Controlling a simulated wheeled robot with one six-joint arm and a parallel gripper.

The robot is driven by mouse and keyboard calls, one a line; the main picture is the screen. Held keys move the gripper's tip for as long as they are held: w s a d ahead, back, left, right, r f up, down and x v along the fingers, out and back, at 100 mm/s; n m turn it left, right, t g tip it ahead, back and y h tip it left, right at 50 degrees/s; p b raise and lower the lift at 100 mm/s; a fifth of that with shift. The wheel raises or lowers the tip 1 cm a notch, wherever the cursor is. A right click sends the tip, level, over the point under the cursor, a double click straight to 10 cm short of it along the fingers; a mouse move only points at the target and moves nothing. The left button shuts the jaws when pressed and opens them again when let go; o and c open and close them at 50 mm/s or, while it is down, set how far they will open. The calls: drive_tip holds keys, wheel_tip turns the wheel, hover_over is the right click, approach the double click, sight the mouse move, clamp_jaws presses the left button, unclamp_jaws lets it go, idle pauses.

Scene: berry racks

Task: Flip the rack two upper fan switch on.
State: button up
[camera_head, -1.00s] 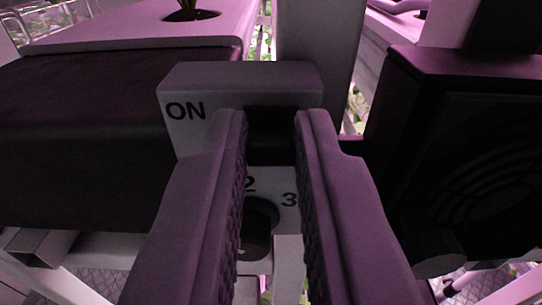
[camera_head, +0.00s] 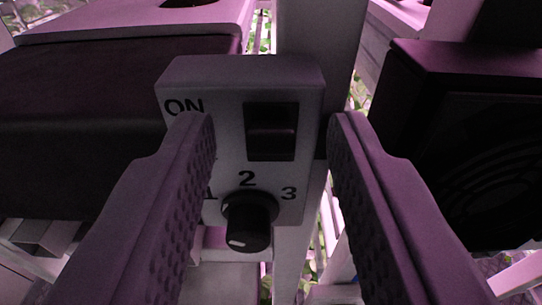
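The switch box (camera_head: 225,85) is a pale box with the word ON at its upper left, fixed in front of a rack post. A dark rocker switch (camera_head: 271,131) sits at its upper right; I cannot tell which way it is tipped. Below it is a round black knob (camera_head: 249,222) with 1, 2 and 3 around it, its pale mark toward the lower left. My gripper (camera_head: 270,125) is open, its fingers apart on either side of the switch and knob with nothing between them.
A dark fan housing (camera_head: 455,150) with a round grille stands close on the right. A dark-sided planter (camera_head: 80,125) with a pale top is on the left. The rack post (camera_head: 320,50) rises behind the box. Pale rack bars and foliage lie below and behind.

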drive_tip(key=shift+s, duration=0.1)
idle(0.5)
drive_tip(key=s+r, duration=0.1)
drive_tip(key=s, duration=1.6)
drive_tip(key=shift+r, duration=0.2)
drive_tip(key=shift+s, duration=0.1)
